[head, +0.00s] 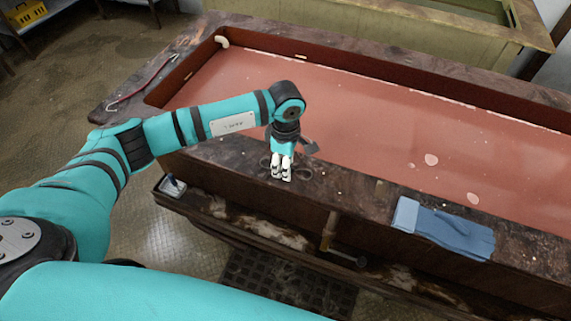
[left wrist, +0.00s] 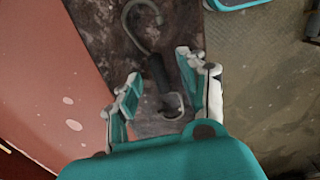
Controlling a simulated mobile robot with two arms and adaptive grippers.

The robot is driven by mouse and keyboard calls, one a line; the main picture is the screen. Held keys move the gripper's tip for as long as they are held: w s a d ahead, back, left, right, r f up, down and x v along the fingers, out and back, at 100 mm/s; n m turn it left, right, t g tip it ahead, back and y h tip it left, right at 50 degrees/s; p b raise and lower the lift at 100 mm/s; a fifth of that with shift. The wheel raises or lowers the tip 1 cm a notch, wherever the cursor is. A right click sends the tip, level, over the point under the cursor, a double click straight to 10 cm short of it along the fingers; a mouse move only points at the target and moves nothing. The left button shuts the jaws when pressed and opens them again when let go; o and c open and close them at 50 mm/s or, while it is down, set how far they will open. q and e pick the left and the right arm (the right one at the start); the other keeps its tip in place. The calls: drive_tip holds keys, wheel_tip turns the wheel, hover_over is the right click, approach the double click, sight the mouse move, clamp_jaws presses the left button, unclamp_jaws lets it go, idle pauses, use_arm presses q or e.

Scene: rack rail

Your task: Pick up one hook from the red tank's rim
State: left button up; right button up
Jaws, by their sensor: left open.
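The red tank (head: 380,104) has a red inside and a wide, dark, worn rim. A dark hook (head: 303,169) lies flat on the near rim, partly hidden by my left gripper (head: 281,173). In the left wrist view the hook (left wrist: 155,70) shows a curved end at the top, a dark shank and a loop at the bottom. My left gripper (left wrist: 158,68) is open, with one finger on each side of the shank; I cannot tell whether they touch it. A thin red hook-like rod (head: 143,86) lies on the rim's far left corner. My right gripper is not in view.
Blue gloves (head: 445,230) lie on the near rim to the right. A lower ledge (head: 260,228) with a clamp-like fitting (head: 342,257) runs along the tank's front. A small tray-like item (head: 173,186) sits at its left end. A yellowish tank (head: 420,35) stands behind.

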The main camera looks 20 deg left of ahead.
use_arm(q)
clamp_jaws()
drive_tip(key=shift+r, duration=0.15)
idle(0.4)
